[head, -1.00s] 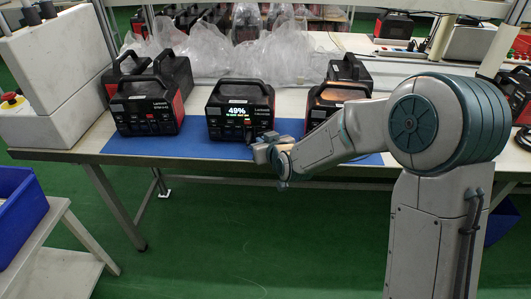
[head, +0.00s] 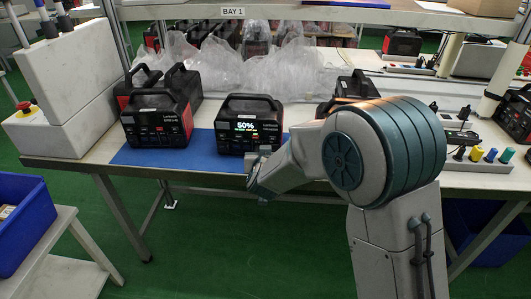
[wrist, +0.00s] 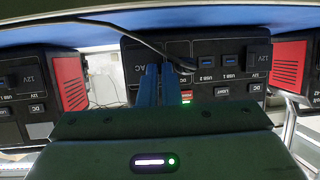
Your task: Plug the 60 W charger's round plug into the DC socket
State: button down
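The middle power station (head: 250,110) stands on the blue mat (head: 205,160), its lit screen reading 50%. My gripper (head: 263,158) is at its lower front. In the wrist view the station's front panel (wrist: 225,55) carries AC, USB, DC and 12V labels. My two blue fingers (wrist: 160,85) point at the panel, with a narrow gap between them. A thin black cable (wrist: 135,34) curves across the panel behind the fingers. Its end, near the USB 2 label, is unclear. I cannot make out the round plug or the DC socket, or whether the fingers hold anything.
Another power station (head: 157,120) stands to the left, and one (head: 355,88) is partly behind my arm. Clear plastic bags (head: 290,60) lie behind. A power strip (head: 480,164) with coloured plugs is at the right. A blue crate (head: 25,225) stands at lower left.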

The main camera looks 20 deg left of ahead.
jog(key=shift+a, duration=0.1)
jog(key=c, duration=1.6)
grip_release()
jog(key=shift+s, duration=0.1)
